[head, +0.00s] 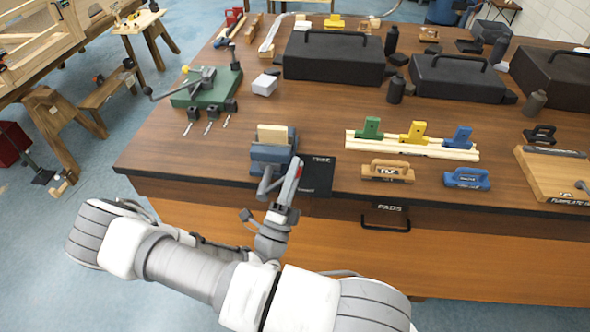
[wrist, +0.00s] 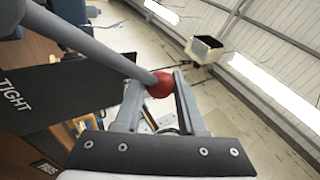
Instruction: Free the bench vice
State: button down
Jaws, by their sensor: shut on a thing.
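The bench vice (head: 272,152) is blue-grey and stands at the front edge of the workbench. A pale wooden block (head: 272,134) sits upright in its jaws. My gripper (head: 291,186) is in front of the vice, by its handle. In the wrist view, the grey handle bar (wrist: 105,48) runs in from the upper left and ends in a red ball (wrist: 160,85). My gripper (wrist: 160,92) is shut on this red ball, which lies between its fingers. The gripper hides part of the handle in the head view.
A black plate (head: 318,178) with lettering lies right of the vice; it reads TIGHT in the wrist view (wrist: 30,98). A green tool (head: 207,90) stands behind left. Pale strips with coloured clamps (head: 412,147) and a wooden-handled pad (head: 387,171) lie to the right.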

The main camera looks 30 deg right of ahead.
jog(key=shift+w+a+r, duration=0.1)
jog(key=shift+w+a, duration=0.05)
jog(key=c, duration=0.5)
grip_release()
